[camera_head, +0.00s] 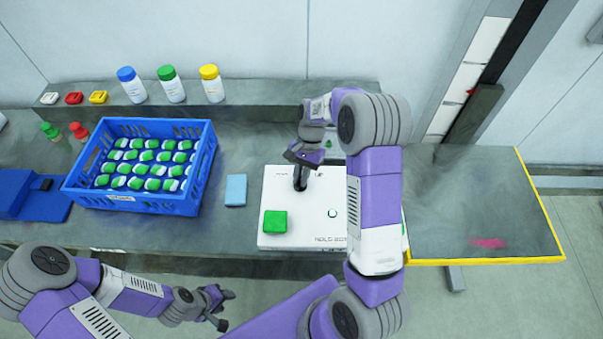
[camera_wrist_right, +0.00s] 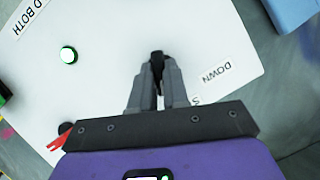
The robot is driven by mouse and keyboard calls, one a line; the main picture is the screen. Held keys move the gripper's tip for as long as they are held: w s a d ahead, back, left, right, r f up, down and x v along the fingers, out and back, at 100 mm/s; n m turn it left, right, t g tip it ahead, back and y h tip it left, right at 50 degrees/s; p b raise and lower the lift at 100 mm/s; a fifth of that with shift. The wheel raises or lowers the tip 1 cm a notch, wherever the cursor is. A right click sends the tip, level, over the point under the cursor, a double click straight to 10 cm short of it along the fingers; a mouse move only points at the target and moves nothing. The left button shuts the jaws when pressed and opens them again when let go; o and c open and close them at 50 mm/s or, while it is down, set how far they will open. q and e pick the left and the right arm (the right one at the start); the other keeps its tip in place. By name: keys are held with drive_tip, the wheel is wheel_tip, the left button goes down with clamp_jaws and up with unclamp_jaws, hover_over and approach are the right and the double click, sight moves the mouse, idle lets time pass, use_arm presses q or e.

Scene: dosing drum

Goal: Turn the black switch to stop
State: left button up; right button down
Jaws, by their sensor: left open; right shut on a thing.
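The white control box (camera_head: 278,242) stands on the bench, with a green square block (camera_head: 275,222) on its front left. My right gripper (camera_head: 300,182) reaches down onto the box. In the right wrist view its two fingers (camera_wrist_right: 158,82) are shut on the black switch (camera_wrist_right: 157,57). Most of the switch is hidden between the fingers, so its turned position cannot be told. My left gripper (camera_head: 226,310) is open and empty in front of the bench, away from the box.
A small green-lit round button (camera_wrist_right: 68,55) is on the box; it also shows in the head view (camera_head: 332,213). A blue crate (camera_head: 140,199) of green-and-white pieces stands left, with a light blue block (camera_head: 236,190) between. Several bottles stand on the back ledge (camera_head: 290,92).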

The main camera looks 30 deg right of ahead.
drive_tip(key=n+g+h+p, duration=0.1)
drive_tip(key=n, duration=0.3)
drive_tip(key=shift+w+a+n+p, duration=0.1)
drive_tip(key=shift+n+p, duration=0.2)
drive_tip(key=shift+h, duration=0.3)
drive_tip(key=c, duration=1.1)
unclamp_jaws()
drive_tip(key=v, duration=0.7)
drive_tip(key=shift+w+r+p, duration=0.2)
drive_tip(key=shift+r+p, duration=0.1)
drive_tip(key=shift+p, duration=0.05)
